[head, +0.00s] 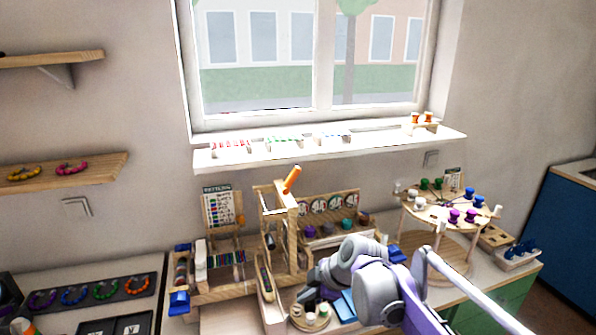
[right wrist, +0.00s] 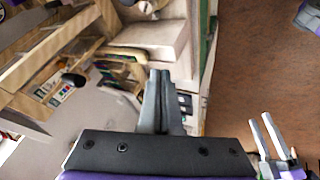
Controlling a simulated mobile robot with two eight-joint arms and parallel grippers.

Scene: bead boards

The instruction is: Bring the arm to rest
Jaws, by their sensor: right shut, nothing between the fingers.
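My right gripper (head: 312,288) is in the head view at the lower middle, low over the bench and beside a round wooden tray (head: 298,319) with small cups. My wrist partly covers it there. In the right wrist view its two grey fingers (right wrist: 157,102) lie together, shut and empty, apart from the bench furniture beyond them. My right arm (head: 380,288) comes in from the lower right.
A wooden frame with an orange-topped post (head: 291,180) stands close behind the gripper. A tiered round stand (head: 450,214) with colored spools stands to the right. A dark bracelet tray (head: 92,293) lies left. In the right wrist view, brown floor (right wrist: 265,70) is open at right.

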